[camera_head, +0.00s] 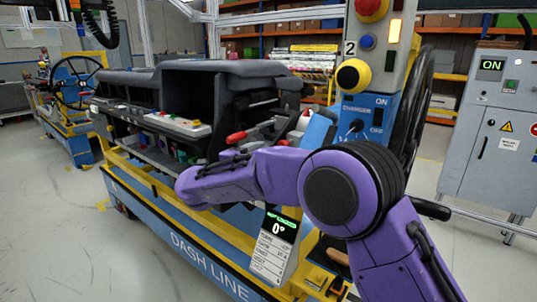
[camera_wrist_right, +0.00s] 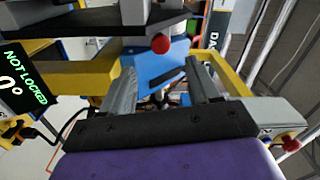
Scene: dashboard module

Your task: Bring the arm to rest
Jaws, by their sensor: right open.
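My purple right arm (camera_head: 290,180) reaches from the lower right across the front of the dashboard module (camera_head: 190,90). Its hand end lies over the yellow and blue cart, and its fingers are hidden in the head view. In the right wrist view my right gripper (camera_wrist_right: 163,84) is open, its two grey fingers apart with nothing held between them. A red ball knob (camera_wrist_right: 161,44) shows just beyond the fingertips, under a dark edge. I cannot tell how far it is from them. My left gripper is not in view.
The display (camera_head: 277,244) close below my right arm reads 0°; in the right wrist view the display (camera_wrist_right: 20,85) reads "NOT LOCKED". A control post (camera_head: 372,60) with buttons and a black wheel (camera_head: 417,100) stand behind the arm. A grey cabinet (camera_head: 490,130) is at right.

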